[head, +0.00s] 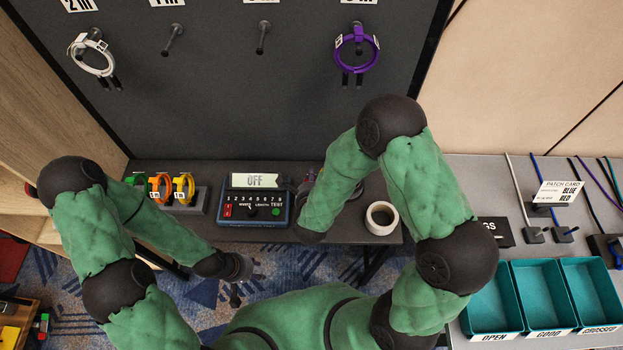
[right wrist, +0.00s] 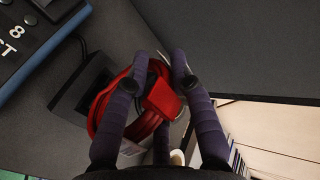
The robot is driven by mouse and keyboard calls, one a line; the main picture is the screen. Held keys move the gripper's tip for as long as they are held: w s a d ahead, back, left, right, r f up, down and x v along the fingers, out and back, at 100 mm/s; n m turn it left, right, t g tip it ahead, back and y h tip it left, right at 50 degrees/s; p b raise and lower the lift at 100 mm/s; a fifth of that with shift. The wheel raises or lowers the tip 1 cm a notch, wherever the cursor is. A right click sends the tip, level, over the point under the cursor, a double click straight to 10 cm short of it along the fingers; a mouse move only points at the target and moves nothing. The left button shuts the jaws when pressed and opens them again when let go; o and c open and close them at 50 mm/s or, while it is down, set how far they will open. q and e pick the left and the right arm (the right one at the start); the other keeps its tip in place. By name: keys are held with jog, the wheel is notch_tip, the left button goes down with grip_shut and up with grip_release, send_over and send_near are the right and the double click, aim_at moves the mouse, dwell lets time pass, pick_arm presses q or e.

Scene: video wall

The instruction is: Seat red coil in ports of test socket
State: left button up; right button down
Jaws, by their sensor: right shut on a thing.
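The red coil (right wrist: 161,99) is between the purple-grey fingers of my right gripper (right wrist: 161,66) in the right wrist view, and the gripper is shut on it. A dark block (right wrist: 82,92) stands beside the coil, next to the tester; it may be the test socket. Its ports are not clearly visible, and I cannot tell whether the coil touches it. The blue tester (head: 255,207) shows OFF in the head view. There my right arm hides most of its gripper and the coil. My left gripper (head: 235,293) hangs in front of the table; its jaws are unclear.
Green, orange and yellow coils stand on a rack (head: 199,200) left of the tester. A tape roll (head: 381,217) lies to the right. White (head: 92,58) and purple (head: 357,50) coils hang on the wall. Teal bins (head: 541,298) are on the right table.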

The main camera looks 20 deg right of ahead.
jog(key=c, duration=1)
grip_release()
jog(key=shift+s, duration=0.15)
jog(key=v, duration=1.1)
jog(key=shift+s+a+r, duration=0.1)
jog(key=shift+s+r, duration=0.15)
jog(key=shift+r, duration=0.05)
